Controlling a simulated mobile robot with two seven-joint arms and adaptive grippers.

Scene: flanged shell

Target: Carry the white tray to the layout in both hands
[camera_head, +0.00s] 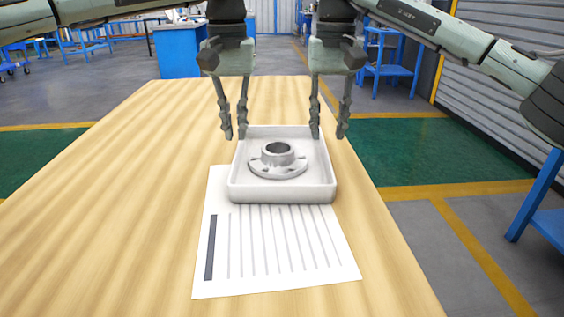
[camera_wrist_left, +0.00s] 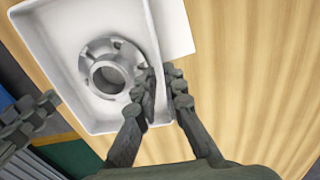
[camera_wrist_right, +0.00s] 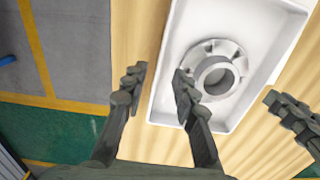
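The white tray (camera_head: 232,188) lies flat on the wooden table, its near part over the lined sheet, which I take to be the layout (camera_head: 280,270). A grey flanged shell (camera_head: 277,162) sits inside the tray, hub up. My left gripper (camera_head: 235,137) straddles the tray's left wall near the far end. In the left wrist view its fingers (camera_wrist_left: 162,80) stand close together around the wall, and I cannot tell if both touch it. My right gripper (camera_head: 328,136) is open around the right wall. In the right wrist view a clear gap shows between its fingers (camera_wrist_right: 160,78).
The wooden table (camera_head: 120,200) is bare to the left of the tray and sheet. Its right edge runs close beside the tray. Blue workbenches (camera_head: 180,50) stand on the floor beyond, and a blue frame (camera_head: 535,200) stands at the right.

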